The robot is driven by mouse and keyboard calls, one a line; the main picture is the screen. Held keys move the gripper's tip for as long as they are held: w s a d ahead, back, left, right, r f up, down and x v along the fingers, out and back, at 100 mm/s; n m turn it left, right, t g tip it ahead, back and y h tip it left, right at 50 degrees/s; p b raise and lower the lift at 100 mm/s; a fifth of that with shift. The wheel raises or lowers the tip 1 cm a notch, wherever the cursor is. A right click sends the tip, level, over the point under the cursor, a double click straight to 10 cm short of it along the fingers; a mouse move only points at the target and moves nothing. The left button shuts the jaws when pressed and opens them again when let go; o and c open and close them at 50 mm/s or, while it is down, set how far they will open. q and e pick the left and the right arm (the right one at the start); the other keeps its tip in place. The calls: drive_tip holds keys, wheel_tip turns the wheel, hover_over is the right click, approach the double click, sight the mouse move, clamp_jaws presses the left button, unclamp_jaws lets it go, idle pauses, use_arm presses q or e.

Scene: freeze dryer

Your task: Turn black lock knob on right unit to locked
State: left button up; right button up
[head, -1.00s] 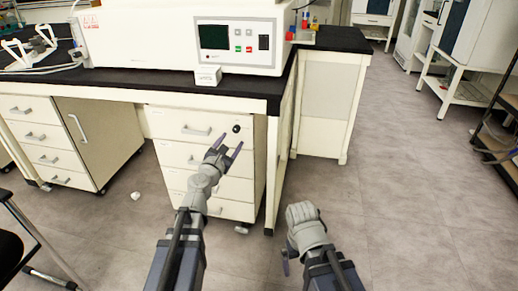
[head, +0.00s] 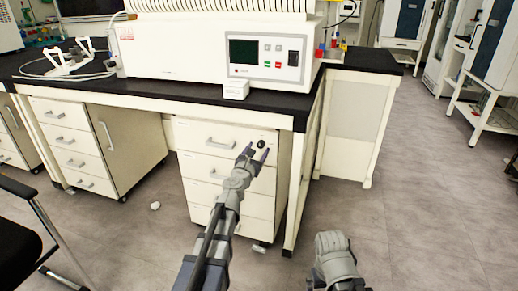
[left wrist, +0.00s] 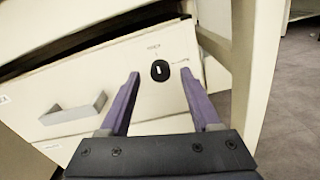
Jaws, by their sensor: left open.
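The black lock knob (head: 262,144) is on the upper right of the top drawer front of the right drawer unit (head: 205,165). In the left wrist view the knob (left wrist: 160,70) is a black oval with a short white mark, and small printed labels sit above it and to its right. My left gripper (head: 262,153) is open, with its two purple fingers (left wrist: 160,87) on either side of the knob in the picture. I cannot tell whether they touch it. My right gripper (head: 334,245) hangs low over the floor, its fingers hidden.
The drawer handle (left wrist: 72,110) is left of the knob. The black desk top (head: 175,95) overhangs the unit, and a desk leg (head: 303,185) stands close on its right. A black chair (head: 20,230) is at the left.

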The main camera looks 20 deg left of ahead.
use_arm(q)
drive_tip(key=shift+w, duration=0.8)
drive_tip(key=shift+c, duration=0.2)
clamp_jaws()
